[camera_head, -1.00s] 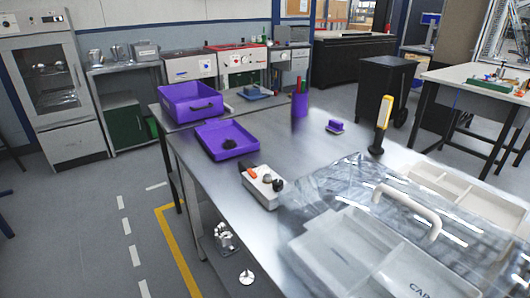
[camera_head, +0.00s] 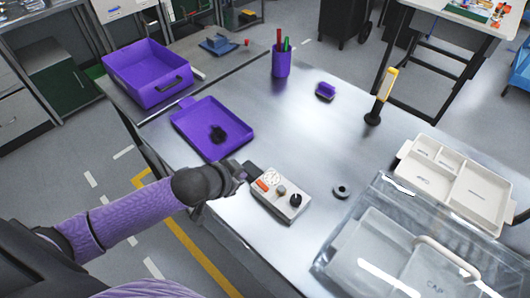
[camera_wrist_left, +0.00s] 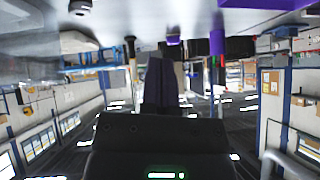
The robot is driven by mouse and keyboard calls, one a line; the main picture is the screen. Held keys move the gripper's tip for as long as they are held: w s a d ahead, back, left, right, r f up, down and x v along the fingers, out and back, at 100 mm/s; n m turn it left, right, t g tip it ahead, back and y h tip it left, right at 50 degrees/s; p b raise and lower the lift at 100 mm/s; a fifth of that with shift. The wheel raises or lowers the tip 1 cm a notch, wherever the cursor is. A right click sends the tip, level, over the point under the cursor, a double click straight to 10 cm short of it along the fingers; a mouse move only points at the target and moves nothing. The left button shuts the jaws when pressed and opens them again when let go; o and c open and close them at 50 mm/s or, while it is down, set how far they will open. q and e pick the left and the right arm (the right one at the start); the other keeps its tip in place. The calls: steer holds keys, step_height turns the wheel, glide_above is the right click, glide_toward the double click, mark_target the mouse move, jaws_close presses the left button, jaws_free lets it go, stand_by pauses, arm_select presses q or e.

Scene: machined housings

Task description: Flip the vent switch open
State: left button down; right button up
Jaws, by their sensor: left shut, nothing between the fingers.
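The small light-grey control box (camera_head: 279,197) lies on the steel table in the head view. On its top are an orange-red switch (camera_head: 262,185), a round white vented patch (camera_head: 271,177), a small brass-coloured knob (camera_head: 281,190) and a black knob (camera_head: 295,200). Which one is the vent switch is not labelled legibly. My left gripper (camera_head: 250,168) is shut and empty, at the box's far left corner, close to the orange-red switch. I cannot tell whether it touches the box. In the left wrist view its dark fingers (camera_wrist_left: 161,82) are together. My right gripper is out of view.
A purple tray (camera_head: 203,115) with a dark lump and a purple bin (camera_head: 140,60) stand beyond my left arm. A purple pen cup (camera_head: 281,62), a yellow-handled tool (camera_head: 388,84), a dark ring (camera_head: 342,191) and a clear cover (camera_head: 350,213) are also on the table.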

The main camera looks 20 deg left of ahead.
arm_select(q)
steer(key=b, duration=0.5)
glide_above(262, 185)
steer(key=f, duration=0.7)
steer(key=shift+s+a+f, duration=0.15)
steer(key=shift+s+a, duration=0.1)
steer(key=shift+a, duration=0.15)
steer(key=f, duration=0.2)
steer(key=shift+w+a+f+b, duration=0.1)
steer(key=shift+a+f+b, duration=0.15)
steer(key=shift+f+b, duration=0.1)
steer(key=shift+a+f, duration=0.1)
steer(key=shift+f, duration=0.3)
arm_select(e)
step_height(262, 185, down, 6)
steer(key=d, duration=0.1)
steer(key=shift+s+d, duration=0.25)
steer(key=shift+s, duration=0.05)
arm_select(q)
steer(key=shift+a+f+b, duration=0.2)
steer(key=shift+f+b, duration=0.25)
steer(key=shift+f, duration=0.1)
steer(key=shift+r, duration=0.15)
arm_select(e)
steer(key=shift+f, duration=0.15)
arm_select(q)
steer(key=shift+d, duration=0.1)
